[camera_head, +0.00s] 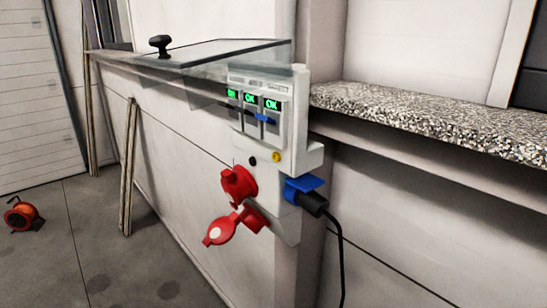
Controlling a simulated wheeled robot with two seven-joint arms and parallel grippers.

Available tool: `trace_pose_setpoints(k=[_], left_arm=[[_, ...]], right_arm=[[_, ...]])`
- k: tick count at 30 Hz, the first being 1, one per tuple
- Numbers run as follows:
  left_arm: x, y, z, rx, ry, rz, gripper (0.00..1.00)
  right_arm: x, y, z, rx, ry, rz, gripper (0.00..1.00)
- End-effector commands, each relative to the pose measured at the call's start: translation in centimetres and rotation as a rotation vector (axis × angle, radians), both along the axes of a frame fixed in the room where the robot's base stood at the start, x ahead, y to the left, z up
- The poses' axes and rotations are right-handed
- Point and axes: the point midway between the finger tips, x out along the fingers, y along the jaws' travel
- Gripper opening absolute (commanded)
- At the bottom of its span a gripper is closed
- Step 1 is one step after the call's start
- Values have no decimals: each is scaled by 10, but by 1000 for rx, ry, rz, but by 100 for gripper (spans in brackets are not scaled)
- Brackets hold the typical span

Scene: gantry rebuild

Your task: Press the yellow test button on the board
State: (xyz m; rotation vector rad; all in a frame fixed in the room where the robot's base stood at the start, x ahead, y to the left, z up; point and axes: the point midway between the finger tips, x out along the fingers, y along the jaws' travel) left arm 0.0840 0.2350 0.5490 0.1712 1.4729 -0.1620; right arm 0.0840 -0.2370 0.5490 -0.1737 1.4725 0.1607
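The board (298,120) is a light grey box on the end of a wall, in the middle of the head view. Its small round yellow test button (276,157) sits low on its front, right of a dark round knob or hole (253,161). Above it, several switch modules show green "OK" labels, with blue levers (262,118) below the labels. A clear cover (215,58) with a black knob (160,44) stands raised above the modules. Neither of my grippers is in view.
Red sockets (238,183) with an open red cap (220,231) stick out below the button. A blue socket (303,187) holds a black plug (314,204) with a hanging cable. A speckled stone ledge (430,118) runs right.

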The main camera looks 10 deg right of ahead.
Motion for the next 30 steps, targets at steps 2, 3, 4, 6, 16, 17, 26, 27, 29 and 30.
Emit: trace_pose_setpoints(k=[2,3,4,6,16,17,26,27,29,30], left_arm=[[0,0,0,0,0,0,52],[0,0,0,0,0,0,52],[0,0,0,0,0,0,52],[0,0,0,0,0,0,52],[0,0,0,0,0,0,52],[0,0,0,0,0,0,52],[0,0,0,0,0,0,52],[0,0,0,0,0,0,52],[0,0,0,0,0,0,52],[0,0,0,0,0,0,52]], right_arm=[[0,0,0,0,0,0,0],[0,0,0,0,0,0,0],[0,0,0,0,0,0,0],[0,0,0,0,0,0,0],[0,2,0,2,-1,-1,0],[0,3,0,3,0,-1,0],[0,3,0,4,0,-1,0],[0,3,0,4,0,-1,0],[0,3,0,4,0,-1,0],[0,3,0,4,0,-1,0]])
